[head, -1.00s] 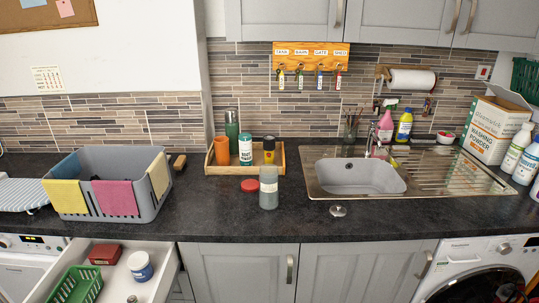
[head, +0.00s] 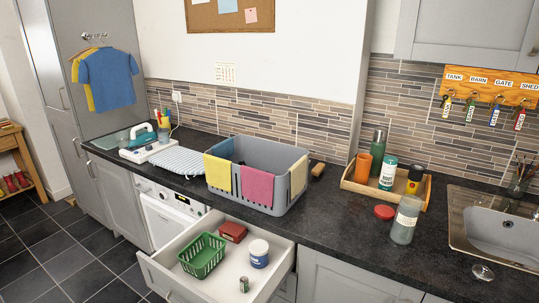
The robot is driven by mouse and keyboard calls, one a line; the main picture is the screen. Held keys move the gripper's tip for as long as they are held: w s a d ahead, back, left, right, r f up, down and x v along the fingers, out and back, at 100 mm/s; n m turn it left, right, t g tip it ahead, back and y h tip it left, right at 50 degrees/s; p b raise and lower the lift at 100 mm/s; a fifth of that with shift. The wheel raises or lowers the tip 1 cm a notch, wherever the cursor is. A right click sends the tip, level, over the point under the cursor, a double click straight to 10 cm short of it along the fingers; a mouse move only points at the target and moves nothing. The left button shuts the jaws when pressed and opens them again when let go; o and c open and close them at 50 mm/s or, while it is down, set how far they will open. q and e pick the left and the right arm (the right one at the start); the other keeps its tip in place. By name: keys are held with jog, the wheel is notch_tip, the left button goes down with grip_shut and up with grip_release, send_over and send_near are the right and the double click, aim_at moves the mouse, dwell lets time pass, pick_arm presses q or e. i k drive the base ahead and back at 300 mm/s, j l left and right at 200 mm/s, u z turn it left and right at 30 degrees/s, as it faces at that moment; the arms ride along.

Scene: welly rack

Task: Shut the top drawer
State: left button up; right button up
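The top drawer (head: 211,287) is pulled open below the worktop, left of centre in the head view. Its front panel stands well out from the cabinet. Inside lie a green basket (head: 203,256), a red box (head: 233,232), a white and blue tub (head: 259,253) and a small can (head: 244,284). A handle shows in part on the drawer front, at the lower edge of the view. Neither of my grippers is in view.
A grey crate (head: 249,203) with cloths over its rim stands on the dark worktop (head: 330,238) above the drawer. A white washing machine (head: 171,217) is left of the drawer. The tiled floor (head: 77,257) in front is clear.

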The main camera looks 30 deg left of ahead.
aim_at(164, 274)
jog(key=u, duration=1.7)
